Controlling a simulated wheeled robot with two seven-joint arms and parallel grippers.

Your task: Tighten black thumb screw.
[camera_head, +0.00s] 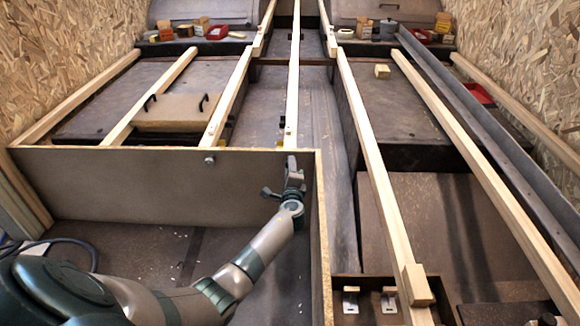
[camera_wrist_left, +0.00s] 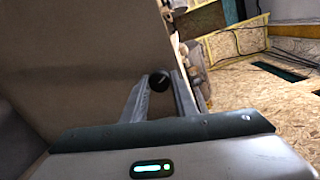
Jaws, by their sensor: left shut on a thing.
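The black thumb screw (camera_wrist_left: 158,80) shows in the left wrist view as a small round dark knob between my fingertips, against the brown panel. My left gripper (camera_head: 291,164) is at the right end of that upright panel (camera_head: 130,185) in the head view. It is shut on the screw, and the fingers (camera_wrist_left: 160,92) close in from both sides. In the head view the gripper hides the screw. A second small knob (camera_head: 210,160) sits on the panel's top part further left. My right gripper is not in view.
Long wooden battens (camera_head: 292,90) run away from me beyond the panel. A side board (camera_head: 321,240) stands just right of my left forearm. A hatch with two black handles (camera_head: 175,112) lies at the left. Small boxes (camera_head: 187,30) stand at the back.

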